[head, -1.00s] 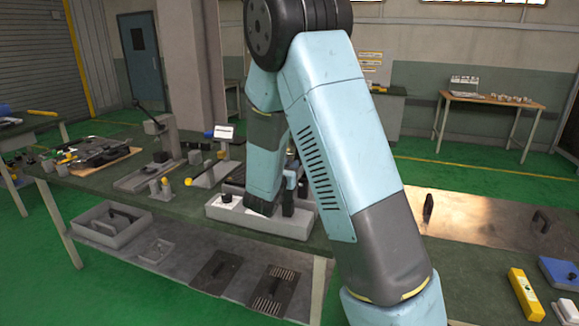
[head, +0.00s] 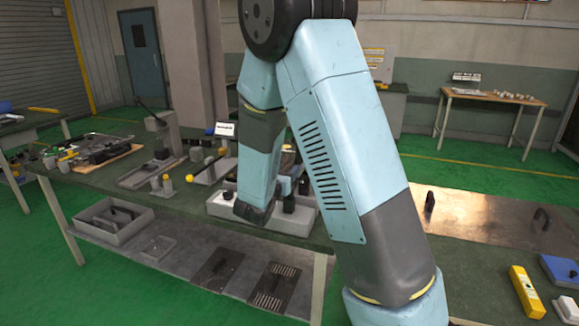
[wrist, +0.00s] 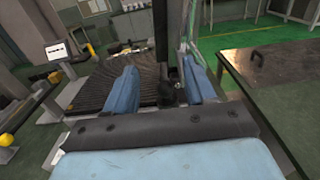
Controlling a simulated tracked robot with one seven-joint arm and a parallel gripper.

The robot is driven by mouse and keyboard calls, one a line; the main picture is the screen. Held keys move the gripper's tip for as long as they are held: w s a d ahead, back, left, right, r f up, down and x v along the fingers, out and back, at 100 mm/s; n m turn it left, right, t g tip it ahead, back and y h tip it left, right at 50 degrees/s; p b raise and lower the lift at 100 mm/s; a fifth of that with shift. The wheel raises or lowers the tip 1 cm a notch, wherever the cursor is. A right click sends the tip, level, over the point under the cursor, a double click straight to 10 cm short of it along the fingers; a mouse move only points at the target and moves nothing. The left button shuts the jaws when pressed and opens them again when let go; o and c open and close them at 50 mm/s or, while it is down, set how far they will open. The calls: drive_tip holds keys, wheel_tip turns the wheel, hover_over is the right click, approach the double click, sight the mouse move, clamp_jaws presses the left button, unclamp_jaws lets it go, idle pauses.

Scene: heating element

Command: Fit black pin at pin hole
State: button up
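My gripper (wrist: 160,86) shows two blue fingers standing apart in the wrist view. A dark upright piece (wrist: 162,40), possibly the black pin, shows between and beyond them, nearer the right finger; I see no finger clearly touching it. In the head view my gripper (head: 291,185) is partly hidden by my arm, above the white tray (head: 300,226) on the bench. A black upright piece (head: 289,203) shows just below the blue fingers. I cannot make out the pin hole in either view.
A black ribbed surface (wrist: 85,92) lies left of the fingers in the wrist view. Fixtures with yellow knobs (head: 207,170) stand left of the tray. A metal plate with black handles (head: 480,215) lies to the right. A yellow block (head: 527,293) is at front right.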

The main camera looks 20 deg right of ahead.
drive_tip(key=v, duration=0.8)
drive_tip(key=shift+s+a, duration=0.2)
drive_tip(key=s+d+r+m+g, duration=0.3)
drive_tip(key=s+d+m+g, duration=0.3)
drive_tip(key=s+d+m, duration=0.25)
drive_tip(key=s+d+r+m+g, duration=0.4)
drive_tip(key=s+d+m+g, duration=0.25)
drive_tip(key=s+m, duration=0.2)
drive_tip(key=s+a+r+m+t+y, duration=0.3)
drive_tip(key=s+a+r+m+y, duration=0.4)
drive_tip(key=s+m+y, duration=0.3)
drive_tip(key=shift+m+y, duration=0.3)
drive_tip(key=shift+m, duration=0.7)
drive_tip(key=shift+a+f+t, duration=0.1)
drive_tip(key=shift+t, duration=0.15)
drive_tip(key=shift+c, duration=0.3)
